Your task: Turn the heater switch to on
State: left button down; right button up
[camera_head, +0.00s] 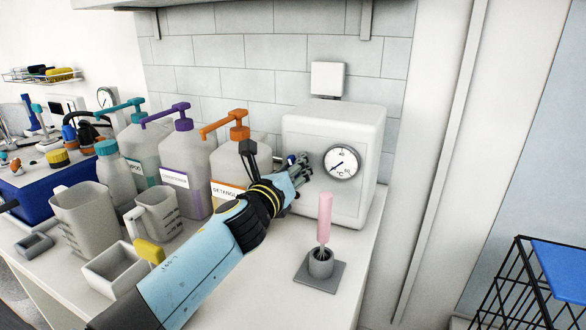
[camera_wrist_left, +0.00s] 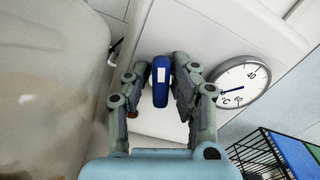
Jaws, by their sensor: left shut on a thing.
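The white heater box (camera_head: 362,120) stands on the counter against the tiled wall, with a round temperature dial (camera_head: 342,162) on its front. The dial also shows at the right of the left wrist view (camera_wrist_left: 242,82). The heater switch (camera_wrist_left: 161,82) is a blue knob with a white mark, left of the dial in the wrist view. My left gripper (camera_head: 301,170) is at the heater's front, left of the dial. Its fingers (camera_wrist_left: 160,88) are shut on the switch, one on each side. My right gripper is not in view.
Pump bottles (camera_head: 183,165), one labelled detangler (camera_head: 230,165), stand close behind my left arm. Jugs (camera_head: 85,217) and a grey tray (camera_head: 115,272) are left of it. A pink-handled brush in a holder (camera_head: 320,265) stands right of the arm. A wire rack (camera_head: 510,285) is at lower right.

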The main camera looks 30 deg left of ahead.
pick_arm(q)
jog(key=shift+n, duration=0.5)
jog(key=n, duration=0.2)
jog(key=shift+n, duration=0.4)
jog(key=n, duration=0.3)
jog(key=shift+d+f, duration=0.1)
jog(key=c, duration=1.2)
grip_release()
jog(key=shift+s, duration=0.1)
